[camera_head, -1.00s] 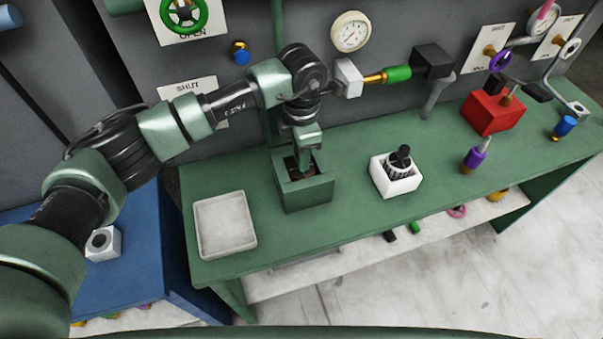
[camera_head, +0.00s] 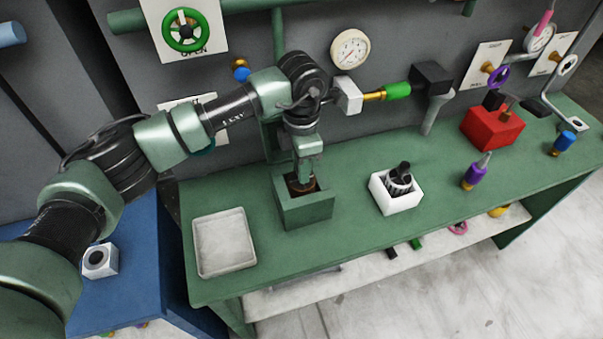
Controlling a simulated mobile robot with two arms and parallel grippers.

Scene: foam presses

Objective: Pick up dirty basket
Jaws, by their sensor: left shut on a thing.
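My left gripper (camera_head: 304,176) points down into the open top of a green box (camera_head: 306,213) on the green bench. It is shut on a brownish, dirty-looking basket (camera_head: 301,187), of which only the upper part shows. The box walls hide the lower part, so I cannot tell whether it touches the bottom. My right gripper is not in view.
A white box (camera_head: 397,201) with a dark basket-like insert stands right of the green box. A pale tray (camera_head: 224,243) lies at the left. A red box (camera_head: 491,129) and purple bottle (camera_head: 472,178) stand farther right. A gauge (camera_head: 350,48) is behind.

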